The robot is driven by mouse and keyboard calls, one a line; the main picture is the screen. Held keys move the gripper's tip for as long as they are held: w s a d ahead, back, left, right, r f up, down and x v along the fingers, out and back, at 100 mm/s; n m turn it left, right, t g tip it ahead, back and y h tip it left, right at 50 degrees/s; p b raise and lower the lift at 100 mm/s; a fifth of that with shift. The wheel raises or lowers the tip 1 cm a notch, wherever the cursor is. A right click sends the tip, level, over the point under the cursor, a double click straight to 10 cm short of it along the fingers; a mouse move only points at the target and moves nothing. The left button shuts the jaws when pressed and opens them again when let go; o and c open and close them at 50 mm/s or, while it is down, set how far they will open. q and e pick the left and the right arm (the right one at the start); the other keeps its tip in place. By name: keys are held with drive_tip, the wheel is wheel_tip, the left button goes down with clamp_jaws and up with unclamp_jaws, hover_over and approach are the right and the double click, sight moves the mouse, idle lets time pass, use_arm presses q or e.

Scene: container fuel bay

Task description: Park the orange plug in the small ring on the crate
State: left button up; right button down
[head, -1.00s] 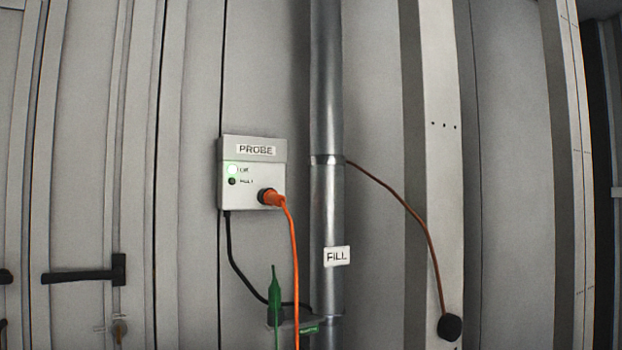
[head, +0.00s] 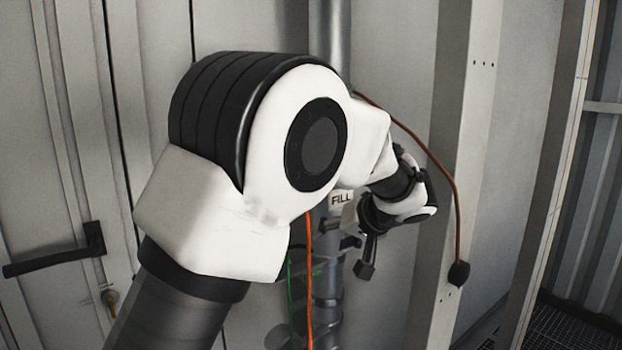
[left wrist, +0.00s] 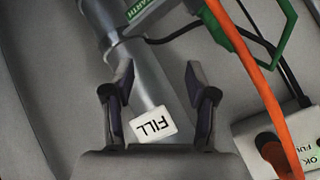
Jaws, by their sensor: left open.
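The orange plug (left wrist: 278,158) shows at the lower right of the left wrist view, seated in the pale probe box (left wrist: 250,130). Its orange cable (left wrist: 262,90) runs up from there; the cable also shows in the head view (head: 309,285), where my arm hides the plug and the box. My left gripper (left wrist: 158,76) is open and empty in front of the steel pipe, its fingers either side of the FILL label in the picture. In the head view the gripper (head: 357,256) is small, beside the pipe. No crate or ring is seen. My right gripper is not in view.
The steel pipe (head: 328,285) bears the FILL label (head: 341,198). A green part marked EARTH (left wrist: 268,35) lies close to the orange cable. A brown cable ends in a black knob (head: 459,273) at the right. A black door handle (head: 60,255) is at the left.

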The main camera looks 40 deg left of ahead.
use_arm(q)
drive_tip(key=s+a+r+n+y+p, duration=0.1)
drive_tip(key=s+r+n+y, duration=0.15)
drive_tip(key=r, duration=0.85)
drive_tip(key=s+a+r+n+y+p, duration=0.1)
drive_tip(key=s+a+r+n, duration=0.2)
drive_tip(key=r, duration=0.8)
drive_tip(key=shift+g, duration=0.4)
drive_tip(key=p+x, duration=0.1)
drive_tip(key=x, duration=0.2)
drive_tip(key=f+p+x, duration=0.1)
drive_tip(key=p+x, duration=0.1)
drive_tip(key=x, duration=0.1)
drive_tip(key=shift+w+d, duration=0.15)
drive_tip(key=shift+w, duration=0.05)
drive_tip(key=shift+d+f, duration=0.1)
clamp_jaws()
